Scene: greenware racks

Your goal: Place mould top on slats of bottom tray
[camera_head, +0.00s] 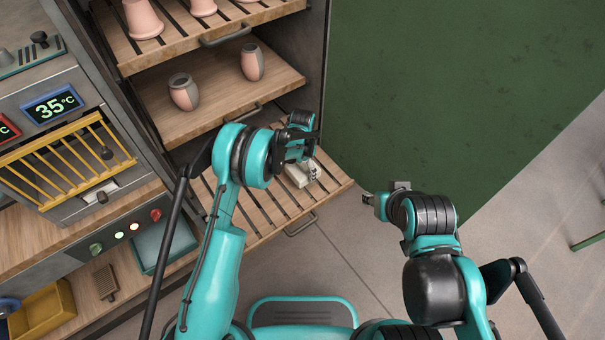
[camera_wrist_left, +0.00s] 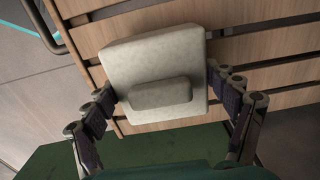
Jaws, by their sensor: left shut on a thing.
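The mould top (camera_wrist_left: 152,60) is a pale, square block with rounded corners and a raised bar on its upper face. In the left wrist view it sits between the two fingers of my left gripper (camera_wrist_left: 165,100), which is shut on it. The head view shows the mould top (camera_head: 303,173) over the slats of the bottom tray (camera_head: 262,205), partly hidden by my left gripper (camera_head: 304,158). Slats and gaps of the tray also show behind it in the left wrist view (camera_wrist_left: 262,45). I cannot tell whether it touches the slats. My right gripper (camera_head: 372,199) is empty, right of the tray.
The middle shelf (camera_head: 215,125) above holds two pink and grey vases (camera_head: 184,92). A slatted upper tray (camera_head: 185,35) holds pink pots. A grey oven with a yellow grille (camera_head: 65,165) stands at left. Floor right of the rack is clear, beside a green wall (camera_head: 450,90).

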